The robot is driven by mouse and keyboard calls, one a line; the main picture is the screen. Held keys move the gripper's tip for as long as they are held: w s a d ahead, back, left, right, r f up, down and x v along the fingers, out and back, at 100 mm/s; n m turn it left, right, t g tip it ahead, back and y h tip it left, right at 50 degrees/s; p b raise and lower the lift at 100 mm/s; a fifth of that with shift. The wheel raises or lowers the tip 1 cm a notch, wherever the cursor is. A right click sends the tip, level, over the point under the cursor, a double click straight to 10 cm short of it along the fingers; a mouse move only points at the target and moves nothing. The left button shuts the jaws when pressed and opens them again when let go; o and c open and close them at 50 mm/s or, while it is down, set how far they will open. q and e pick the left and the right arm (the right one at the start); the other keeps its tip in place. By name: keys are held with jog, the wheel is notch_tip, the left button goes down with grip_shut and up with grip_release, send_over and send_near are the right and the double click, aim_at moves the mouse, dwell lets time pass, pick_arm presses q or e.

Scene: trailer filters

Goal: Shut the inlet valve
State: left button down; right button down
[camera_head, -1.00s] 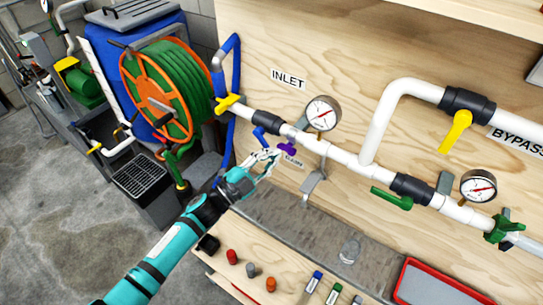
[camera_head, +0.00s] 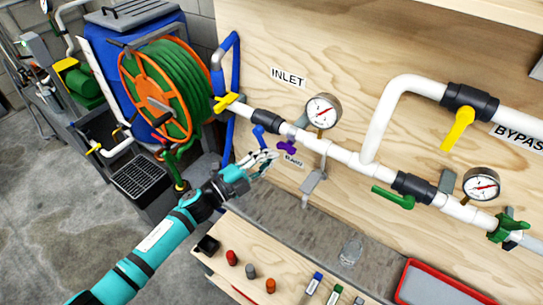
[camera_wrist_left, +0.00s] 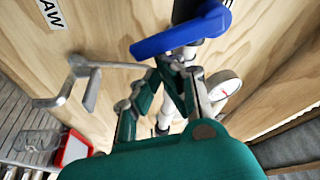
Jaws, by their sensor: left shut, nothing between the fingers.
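The inlet valve has a dark body (camera_head: 268,121) on the white pipe below the INLET label (camera_head: 288,77). Its blue lever (camera_head: 258,133) hangs below the pipe, at an angle to it. In the left wrist view the blue lever (camera_wrist_left: 180,35) crosses just beyond my fingers. My left gripper (camera_head: 272,155) is shut and empty, just below the lever. Its fingers (camera_wrist_left: 175,68) are together close to the lever; I cannot tell if they touch it. My right gripper is not in view.
A small purple handle (camera_head: 286,148) is right beside my left gripper. A gauge (camera_head: 323,111) and a metal bracket (camera_head: 314,181) are to the right. A yellow handle (camera_head: 226,102) and hose reel (camera_head: 160,95) are to the left. A ledge (camera_head: 300,217) lies below.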

pick_arm(q)
jog(key=shift+w+a+f+m+g+y, duration=0.2)
jog(key=shift+a+f+m, duration=0.1)
jog(key=shift+m, duration=0.4)
jog(key=shift+w+a+f+m+g+y, duration=0.1)
jog(key=shift+w+a+f+m+g, duration=0.2)
jog(key=shift+m, duration=0.4)
jog(key=shift+w+a+f+m+g+y, duration=0.1)
jog(key=shift+w+a+f+m, duration=0.2)
jog(key=shift+m, duration=0.4)
jog(key=shift+s+r, duration=0.1)
jog(key=shift+s, duration=0.05)
